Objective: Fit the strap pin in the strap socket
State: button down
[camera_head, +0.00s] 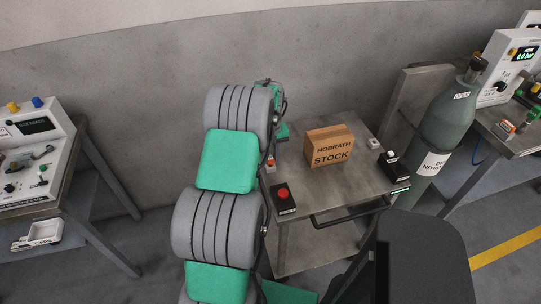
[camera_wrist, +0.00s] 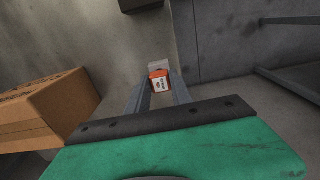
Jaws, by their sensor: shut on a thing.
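My gripper (camera_wrist: 158,92) is shut on a small orange piece with a white printed label (camera_wrist: 160,82), held between the fingertips in the wrist view. I take it to be the strap pin, but its pin end cannot be made out. In the camera_head view a small orange-red spot (camera_head: 270,164) shows beside my arm, above the left edge of the metal cart (camera_head: 345,203). I cannot identify the strap socket for certain in either view.
A cardboard box (camera_head: 330,147) stands on the cart and shows at left in the wrist view (camera_wrist: 45,110). A red-button box (camera_head: 284,198), a black device (camera_head: 395,166) and a small white block (camera_head: 374,144) are also on the cart. A gas cylinder (camera_head: 447,120) stands right.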

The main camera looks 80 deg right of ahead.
aim_at(270, 158)
jog(key=shift+f+b, duration=0.55)
jog(key=shift+f, duration=0.3)
jog(key=c, duration=1.1)
grip_release()
jog(key=shift+o, duration=0.2)
notch_tip(270, 158, up, 8)
jog(key=shift+f+b, duration=0.15)
jog(key=shift+b, duration=0.3)
